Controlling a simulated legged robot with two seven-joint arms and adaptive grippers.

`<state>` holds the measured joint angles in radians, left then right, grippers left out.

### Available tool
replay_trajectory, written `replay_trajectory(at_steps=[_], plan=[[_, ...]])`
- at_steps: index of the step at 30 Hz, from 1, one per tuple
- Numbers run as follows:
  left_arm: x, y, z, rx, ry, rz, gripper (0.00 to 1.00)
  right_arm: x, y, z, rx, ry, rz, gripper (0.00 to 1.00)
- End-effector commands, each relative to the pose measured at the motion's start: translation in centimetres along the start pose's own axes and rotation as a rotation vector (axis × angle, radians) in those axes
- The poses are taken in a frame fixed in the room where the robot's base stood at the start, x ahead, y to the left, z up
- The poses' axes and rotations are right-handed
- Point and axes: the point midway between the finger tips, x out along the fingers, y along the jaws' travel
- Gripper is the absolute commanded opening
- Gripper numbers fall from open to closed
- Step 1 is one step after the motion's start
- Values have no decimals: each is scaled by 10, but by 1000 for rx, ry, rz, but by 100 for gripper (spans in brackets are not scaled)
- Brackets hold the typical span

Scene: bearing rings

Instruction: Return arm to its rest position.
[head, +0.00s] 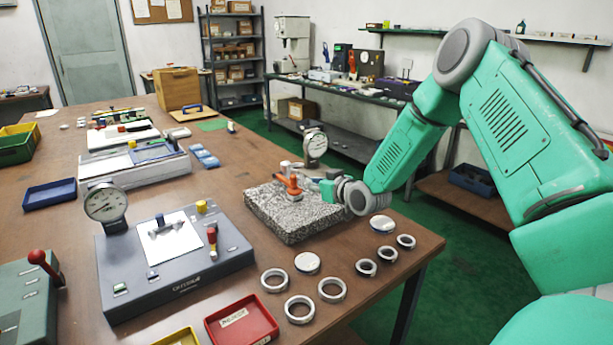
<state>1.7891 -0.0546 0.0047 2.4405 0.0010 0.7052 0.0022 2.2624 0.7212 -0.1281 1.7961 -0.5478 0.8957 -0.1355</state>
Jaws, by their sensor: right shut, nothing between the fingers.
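My right arm comes in from the right, and its gripper (303,188) is over the speckled granite block (290,222). The gripper is small here and appears shut and empty. An orange part at the gripper's end is too small to make out clearly. A dial gauge (315,145) stands close behind the gripper; I cannot tell whether they touch. My left arm and gripper are out of view. Several bearing rings lie on the table in front of the block, such as a ring (300,309) and another ring (332,290).
A grey gauge fixture (180,275) with a dial (105,204) stands left of the block. A red tray (241,322) is at the front edge. A blue tray (50,194) lies farther left. The table's right edge is close to the rings, with open floor beyond.

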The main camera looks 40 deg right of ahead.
Motion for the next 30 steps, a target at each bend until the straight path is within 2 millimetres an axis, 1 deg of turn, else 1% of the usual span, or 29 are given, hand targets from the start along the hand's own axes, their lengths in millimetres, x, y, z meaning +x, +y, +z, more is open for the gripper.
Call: replay_trajectory(at_steps=[2,6,22,25,30], plan=[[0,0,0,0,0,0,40,-4,1,3,2,0,0,0],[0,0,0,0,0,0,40,-4,4,5,4,0,-1,0],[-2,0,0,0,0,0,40,-5,0,1,1,2,0,0],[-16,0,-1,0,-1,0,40,-8,1,-12,1,2,0,0],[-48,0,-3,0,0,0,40,-16,3,-42,3,2,-1,0]])
